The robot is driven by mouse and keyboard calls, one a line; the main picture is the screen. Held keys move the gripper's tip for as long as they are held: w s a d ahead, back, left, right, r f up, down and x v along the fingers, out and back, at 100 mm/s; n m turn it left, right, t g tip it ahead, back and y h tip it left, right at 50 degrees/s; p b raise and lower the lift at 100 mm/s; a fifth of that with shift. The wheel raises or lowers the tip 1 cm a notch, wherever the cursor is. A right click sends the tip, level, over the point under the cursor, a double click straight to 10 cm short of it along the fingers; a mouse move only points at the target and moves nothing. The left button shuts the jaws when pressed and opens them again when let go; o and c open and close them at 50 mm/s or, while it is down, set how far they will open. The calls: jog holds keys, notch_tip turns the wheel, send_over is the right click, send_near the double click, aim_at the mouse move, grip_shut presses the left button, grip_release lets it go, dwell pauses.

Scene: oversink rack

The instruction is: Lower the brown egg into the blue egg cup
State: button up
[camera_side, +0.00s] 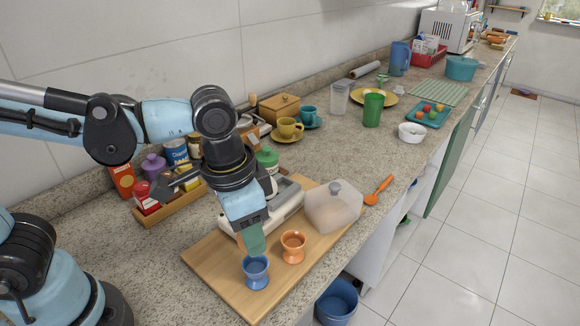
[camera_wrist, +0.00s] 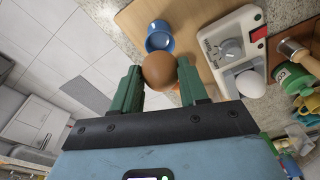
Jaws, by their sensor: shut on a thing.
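My gripper (camera_side: 253,240) points down above the blue egg cup (camera_side: 256,273), close over its rim in the side view. In the wrist view its green fingers (camera_wrist: 160,88) are shut on the brown egg (camera_wrist: 160,70), one on each side. The fingers hide the egg in the side view. The blue egg cup also shows in the wrist view (camera_wrist: 160,36), just beyond the egg, and looks empty. It stands upright near the front end of the wooden board (camera_side: 222,266). I cannot tell the exact gap between egg and cup.
An orange egg cup (camera_side: 293,246) stands right beside the blue one. Behind are a white appliance (camera_wrist: 222,45) with a white egg (camera_wrist: 250,84) and a clear lid (camera_side: 334,208). An orange spoon (camera_side: 379,190) lies to the right. The counter edge is near.

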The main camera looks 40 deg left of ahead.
jog(key=shift+f, duration=0.2)
dwell(0.4)
jog(key=o, duration=1.1)
jog(key=shift+o, duration=0.2)
notch_tip(320, 180, up, 12)
jog(key=s, duration=0.1)
jog(key=w+a+f+n+t, duration=0.4)
jog(key=a+f+t, duration=0.2)
jog(key=a+f, duration=0.4)
jog(key=a, duration=0.3)
jog(key=shift+a+y, duration=0.3)
jog(key=shift+a, duration=0.1)
